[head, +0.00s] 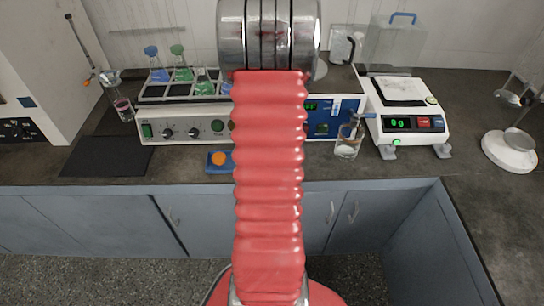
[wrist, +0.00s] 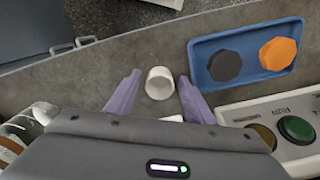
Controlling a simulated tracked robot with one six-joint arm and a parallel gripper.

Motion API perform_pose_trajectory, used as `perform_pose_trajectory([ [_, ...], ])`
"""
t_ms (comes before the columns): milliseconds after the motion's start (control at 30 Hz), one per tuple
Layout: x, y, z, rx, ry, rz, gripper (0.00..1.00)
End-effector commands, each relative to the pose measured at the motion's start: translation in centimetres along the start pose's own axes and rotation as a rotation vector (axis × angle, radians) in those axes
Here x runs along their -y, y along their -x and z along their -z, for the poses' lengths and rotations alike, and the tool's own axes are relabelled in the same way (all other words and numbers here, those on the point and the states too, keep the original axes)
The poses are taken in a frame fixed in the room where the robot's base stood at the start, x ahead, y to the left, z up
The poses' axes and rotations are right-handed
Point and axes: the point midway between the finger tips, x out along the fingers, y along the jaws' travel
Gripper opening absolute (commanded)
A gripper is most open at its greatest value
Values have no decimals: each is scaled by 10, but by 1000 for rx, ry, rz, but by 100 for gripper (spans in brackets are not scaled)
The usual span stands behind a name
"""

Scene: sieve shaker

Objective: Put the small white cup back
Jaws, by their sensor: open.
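The small white cup (wrist: 159,84) stands on the dark worktop in the wrist view, its round top facing the camera. My gripper (wrist: 160,76) is open, with one purple finger on each side of the cup. A small gap shows between each finger and the cup; I cannot tell whether the fingers are level with it. In the head view my red arm sleeve and its metal end hide both cup and gripper.
A blue tray (wrist: 207,83) holds a dark and an orange octagonal piece, close to the right finger. The instrument front with a green button (wrist: 297,128) lies lower right. Glassware (wrist: 22,135) is at lower left. A balance (head: 413,124) stands right in the head view.

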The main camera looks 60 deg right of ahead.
Motion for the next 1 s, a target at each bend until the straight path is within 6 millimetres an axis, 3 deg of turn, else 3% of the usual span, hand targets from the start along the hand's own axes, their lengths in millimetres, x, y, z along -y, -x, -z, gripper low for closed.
perform_pose_trajectory([
  [167, 0, 18, 1, -3, 0, 1, 48],
  [700, 0, 106, 1, -4, 0, 1, 48],
  [1000, 0, 119, 0, 1, 0, 0, 48],
])
